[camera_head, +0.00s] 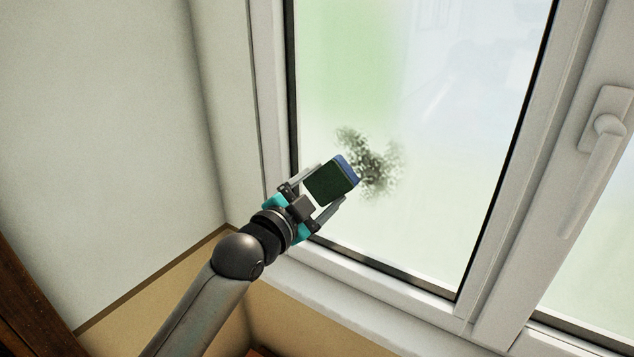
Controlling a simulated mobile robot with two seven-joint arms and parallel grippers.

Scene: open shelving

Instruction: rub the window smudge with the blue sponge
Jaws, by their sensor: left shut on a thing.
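The window smudge (378,168) is a dark, speckled patch on the lower left part of the glass pane (420,90). My left gripper (328,187) comes in from the lower left and is shut on the blue sponge (332,181). The sponge has a dark green side towards the camera and a blue edge at its upper right. In the picture it overlaps the lower left part of the smudge. I cannot tell whether it touches the glass. My right gripper is not in view.
The white window frame (270,110) borders the pane on the left, with a sill (370,305) below. A window handle (600,165) is on the right. A pale wall (100,130) fills the left side. The upper pane is clear of objects.

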